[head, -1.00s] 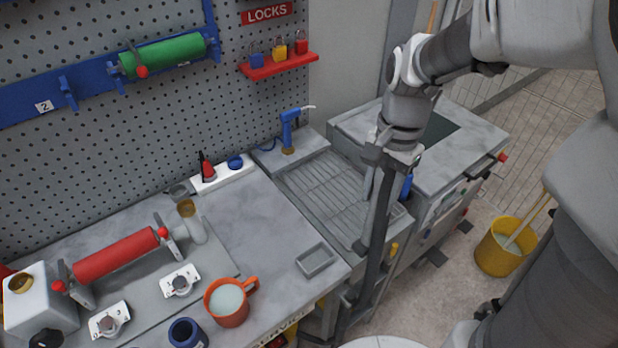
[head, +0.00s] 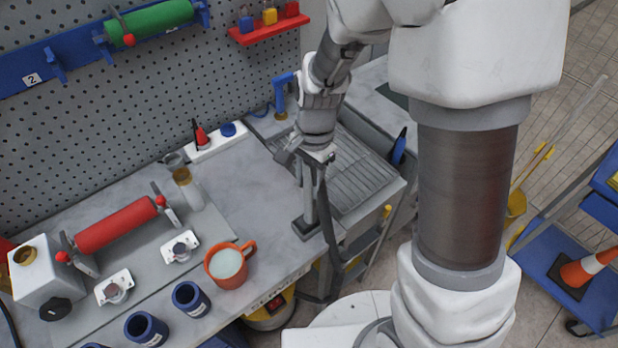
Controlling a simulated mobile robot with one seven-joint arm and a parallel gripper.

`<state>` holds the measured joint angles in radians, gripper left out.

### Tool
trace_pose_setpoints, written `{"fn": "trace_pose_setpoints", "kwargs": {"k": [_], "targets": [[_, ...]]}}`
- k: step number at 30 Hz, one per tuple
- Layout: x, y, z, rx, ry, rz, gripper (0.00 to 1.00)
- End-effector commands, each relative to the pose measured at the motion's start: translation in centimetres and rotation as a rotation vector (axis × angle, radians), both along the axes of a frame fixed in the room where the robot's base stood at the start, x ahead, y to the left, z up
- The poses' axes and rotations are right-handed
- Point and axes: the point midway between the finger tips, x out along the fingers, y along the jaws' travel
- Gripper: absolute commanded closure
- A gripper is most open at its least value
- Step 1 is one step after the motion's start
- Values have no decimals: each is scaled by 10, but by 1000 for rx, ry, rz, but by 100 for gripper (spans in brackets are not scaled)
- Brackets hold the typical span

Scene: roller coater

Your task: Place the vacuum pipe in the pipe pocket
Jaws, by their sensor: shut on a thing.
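My gripper (head: 308,156) is shut on the vacuum pipe (head: 309,200), a grey pipe held nearly upright. It is above the right end of the bench. A dark hose (head: 329,230) hangs down beside the pipe past the bench edge. The pipe pocket (head: 297,231), a small grey rectangular holder on the bench top near its right edge, is at the pipe's lower end. The pipe overlaps the pocket in the picture; I cannot tell whether its end is inside or just above it.
An orange mug (head: 227,265) stands left of the pocket. A red roller (head: 115,225) and several dark blue cups (head: 190,298) are further left. A ribbed sink (head: 362,178) with a blue tap lies behind and right. Bench space behind the mug is clear.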

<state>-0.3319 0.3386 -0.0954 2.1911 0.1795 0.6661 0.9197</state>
Motion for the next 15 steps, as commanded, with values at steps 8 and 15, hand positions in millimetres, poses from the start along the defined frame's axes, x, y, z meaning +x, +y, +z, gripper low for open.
{"fn": "trace_pose_setpoints", "kwargs": {"k": [8,15], "targets": [[1,0,-11,1,-4,1,100],[1,0,-15,1,-2,1,100]]}}
